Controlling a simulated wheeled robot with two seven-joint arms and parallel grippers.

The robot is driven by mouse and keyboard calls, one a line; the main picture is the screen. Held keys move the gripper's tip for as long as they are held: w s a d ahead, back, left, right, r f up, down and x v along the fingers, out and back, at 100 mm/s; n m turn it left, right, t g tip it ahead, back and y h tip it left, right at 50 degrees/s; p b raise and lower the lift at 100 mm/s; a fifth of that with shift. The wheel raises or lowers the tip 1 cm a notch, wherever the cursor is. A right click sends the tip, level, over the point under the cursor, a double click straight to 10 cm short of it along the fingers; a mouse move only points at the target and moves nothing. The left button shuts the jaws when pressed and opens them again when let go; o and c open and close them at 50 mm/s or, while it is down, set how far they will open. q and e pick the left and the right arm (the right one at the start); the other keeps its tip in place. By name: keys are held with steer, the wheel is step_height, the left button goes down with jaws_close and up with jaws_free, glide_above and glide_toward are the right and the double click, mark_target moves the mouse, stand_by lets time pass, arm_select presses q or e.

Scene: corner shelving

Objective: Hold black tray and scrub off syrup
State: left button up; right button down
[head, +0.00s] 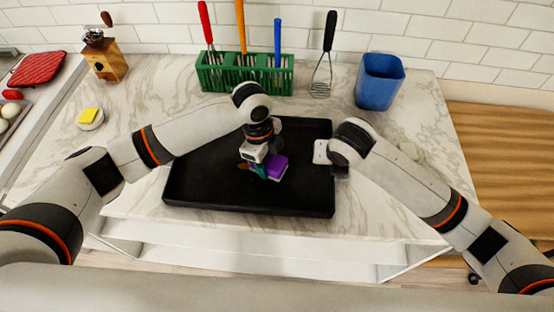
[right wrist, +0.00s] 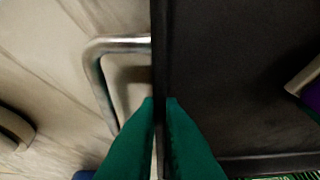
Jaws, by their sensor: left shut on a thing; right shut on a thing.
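The black tray (head: 205,180) lies flat on the marble counter, near its front edge. My left gripper (head: 262,172) is over the middle of the tray, shut on a purple scrubber (head: 278,165) held low at the tray's surface; whether it touches cannot be told. A small reddish-brown bit shows beside the gripper; I cannot tell whether it is syrup. My right gripper (right wrist: 163,108) is shut on the tray's right rim, with green fingers on both sides of it. In the head view my right wrist mostly hides that grip. The purple scrubber also shows at the right wrist view's edge (right wrist: 312,88).
A green rack (head: 225,80) with several handled utensils stands behind the tray, a whisk (head: 321,80) beside it. A blue container (head: 380,82) stands back right. A yellow sponge (head: 89,115) on a small dish and a grinder (head: 105,60) are left.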

mark_target(239, 166)
arm_select(q)
steer(key=shift+a, duration=3.95)
step_height(239, 166, up, 8)
arm_select(e)
steer(key=c, duration=1.5)
jaws_free()
steer(key=v, duration=1.2)
